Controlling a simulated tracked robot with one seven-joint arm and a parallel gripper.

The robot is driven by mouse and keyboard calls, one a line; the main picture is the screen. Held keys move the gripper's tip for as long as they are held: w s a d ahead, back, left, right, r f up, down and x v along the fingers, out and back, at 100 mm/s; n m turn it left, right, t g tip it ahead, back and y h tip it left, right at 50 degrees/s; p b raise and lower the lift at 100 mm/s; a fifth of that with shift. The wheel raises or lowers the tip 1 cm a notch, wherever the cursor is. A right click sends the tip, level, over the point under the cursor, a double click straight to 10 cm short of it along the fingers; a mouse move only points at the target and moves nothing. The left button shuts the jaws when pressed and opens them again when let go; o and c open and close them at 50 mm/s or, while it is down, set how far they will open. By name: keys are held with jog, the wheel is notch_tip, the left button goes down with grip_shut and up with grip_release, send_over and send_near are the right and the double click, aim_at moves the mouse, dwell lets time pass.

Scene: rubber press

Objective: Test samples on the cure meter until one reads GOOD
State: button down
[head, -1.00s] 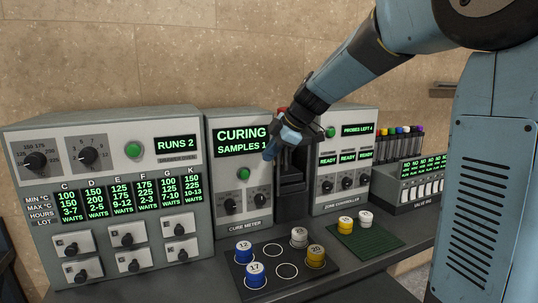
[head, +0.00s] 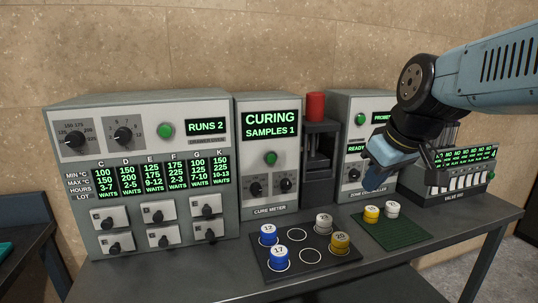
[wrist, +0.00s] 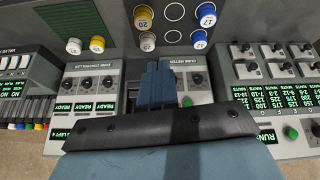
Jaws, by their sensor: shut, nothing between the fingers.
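The cure meter (head: 269,186) stands in the middle of the bench; its screen (head: 270,124) reads CURING, SAMPLES 1. A green button (head: 270,158) and two dials sit on its face. A dark press unit (head: 320,155) with a red top stands at its right side; I cannot tell what is inside. The dark sample tray (head: 284,272) holds blue samples 12 (head: 268,236) and 17 (head: 279,260), yellow sample 20 (head: 339,245) and a white-topped sample (head: 323,225). My gripper (head: 376,182) is shut and empty, in front of the zone controller; it also shows in the wrist view (wrist: 156,68).
A green mat (head: 400,233) holds a yellow sample (head: 371,214) and a white one (head: 392,210). The zone controller (head: 346,129) and valve rig (head: 462,192) stand to the right. A cabinet with dials (head: 98,165) reads RUNS 2 at left. The bench front is clear.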

jog(key=s+d+f+m+h, duration=0.1)
jog(key=s+d+f+m, duration=0.1)
jog(key=s+m, duration=0.3)
jog(key=shift+s+d+f+h, duration=0.35)
jog(key=shift+s+d, duration=0.2)
jog(key=shift+s, duration=0.1)
dwell(1.9)
